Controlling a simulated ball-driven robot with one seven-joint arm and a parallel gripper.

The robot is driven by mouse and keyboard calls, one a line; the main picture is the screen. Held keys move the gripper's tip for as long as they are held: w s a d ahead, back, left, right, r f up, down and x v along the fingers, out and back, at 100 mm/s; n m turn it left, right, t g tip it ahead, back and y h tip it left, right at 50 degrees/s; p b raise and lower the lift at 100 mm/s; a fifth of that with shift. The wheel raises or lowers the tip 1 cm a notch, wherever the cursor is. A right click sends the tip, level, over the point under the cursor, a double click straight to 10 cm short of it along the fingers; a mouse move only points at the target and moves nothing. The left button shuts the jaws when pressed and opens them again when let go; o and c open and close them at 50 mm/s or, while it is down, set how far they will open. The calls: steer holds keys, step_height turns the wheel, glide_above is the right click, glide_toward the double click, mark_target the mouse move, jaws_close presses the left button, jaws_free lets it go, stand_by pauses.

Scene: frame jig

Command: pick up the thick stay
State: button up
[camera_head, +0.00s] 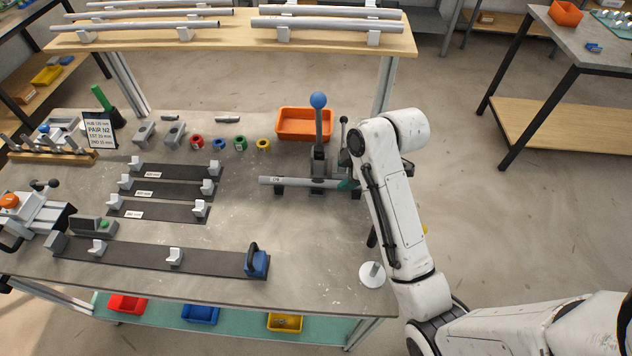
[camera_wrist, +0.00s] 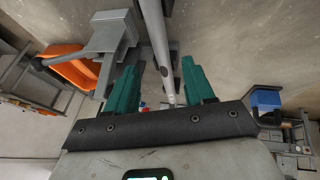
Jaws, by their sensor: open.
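A grey tube (camera_head: 288,181) with a small dark mark lies level at the black lever clamp (camera_head: 318,150) with the blue knob. It is the tube nearest my gripper; I cannot tell for sure that it is the thick stay. My gripper (camera_head: 347,184) is at the tube's right end, mostly hidden behind my white forearm. In the wrist view the teal fingers (camera_wrist: 161,88) are open, with the grey tube (camera_wrist: 160,40) running between them. I see no firm contact. The clamp also shows beside the tube in the wrist view (camera_wrist: 112,35).
Several long grey tubes (camera_head: 325,23) rest on the raised wooden shelf (camera_head: 225,41). An orange bin (camera_head: 305,122) stands behind the clamp. Dark fixture strips (camera_head: 150,255) and a card (camera_head: 101,130) reading PAIR N2 are to the left. The front right tabletop is mostly clear.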

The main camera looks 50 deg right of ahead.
mark_target(336, 183)
steer(key=shift+p+x, duration=0.65)
steer(key=shift+x, duration=2)
steer(key=shift+s+f, duration=0.1)
steer(key=shift+s, duration=0.1)
steer(key=shift+c, duration=0.3)
jaws_close()
